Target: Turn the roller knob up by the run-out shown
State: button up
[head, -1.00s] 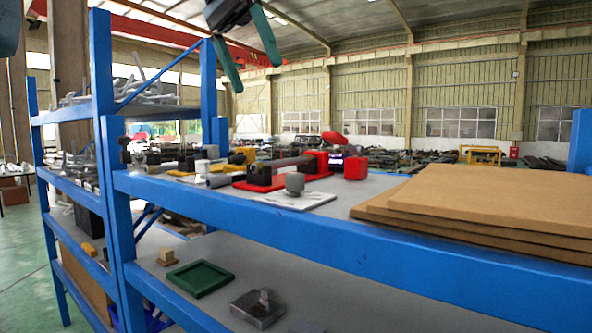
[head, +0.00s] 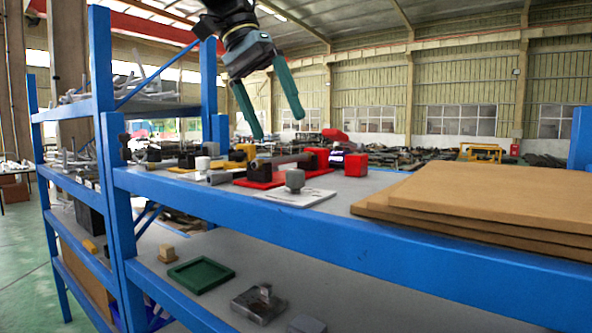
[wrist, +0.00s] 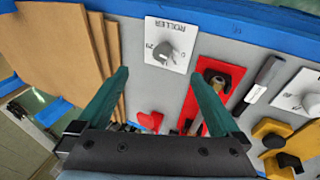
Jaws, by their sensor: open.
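The roller knob (head: 295,180) is a grey knob on a white plate (head: 312,197) on the shelf top. In the wrist view the knob (wrist: 164,53) has a pale pointer mark, and its plate reads "ROLLER" with small scale figures I cannot read surely. My gripper (head: 279,128) is open and empty, in the air above the shelf, clear of the knob. In the wrist view the knob shows beyond the gap between my fingertips (wrist: 158,74). A red device with a small dark face (head: 336,158) stands behind the knob; no run-out reading is legible.
Brown boards (head: 480,200) are stacked to the right of the knob. A red base with a dark block (head: 262,172) stands just left. The blue shelf beam (head: 350,250) runs along the front.

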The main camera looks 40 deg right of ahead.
jog(key=shift+r, duration=0.1)
jog(key=v, duration=0.9)
jog(key=shift+w+r, duration=0.2)
jog(key=shift+r, duration=0.15)
jog(key=shift+s+a, duration=0.1)
